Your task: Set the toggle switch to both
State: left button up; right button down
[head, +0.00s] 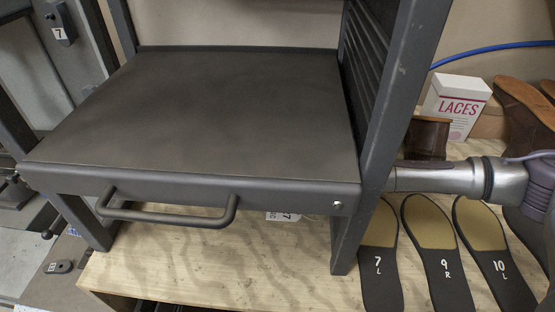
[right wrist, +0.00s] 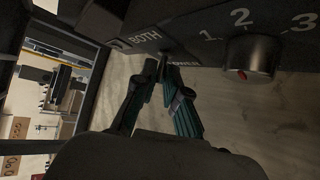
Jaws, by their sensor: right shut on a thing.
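The right wrist view shows a dark control panel (right wrist: 190,28) lettered BOTH, with POWER partly covered by my fingers. My right gripper (right wrist: 164,78) reaches up to the panel's lower edge beside the BOTH label. Its teal fingers are closed around the small toggle switch (right wrist: 163,62), of which only a little shows between the fingertips. Which position the toggle stands in, I cannot tell. In the head view my right arm comes in from the right and passes behind a grey post, which hides the gripper. My left gripper is in neither view.
A dial (right wrist: 251,58) marked 1, 2, 3 sits right of the fingers. In the head view a dark metal hood (head: 210,100) with a bar handle (head: 170,216) and the grey post (head: 385,130) block the near side. Soles (head: 438,262) and a LACES box (head: 456,103) are at right.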

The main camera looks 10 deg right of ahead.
jog(key=shift+m+g, duration=0.3)
jog(key=shift+g, duration=0.1)
jog(key=c, duration=1.5)
grip_release()
jog(key=v, duration=1.2)
jog(key=shift+r, duration=0.1)
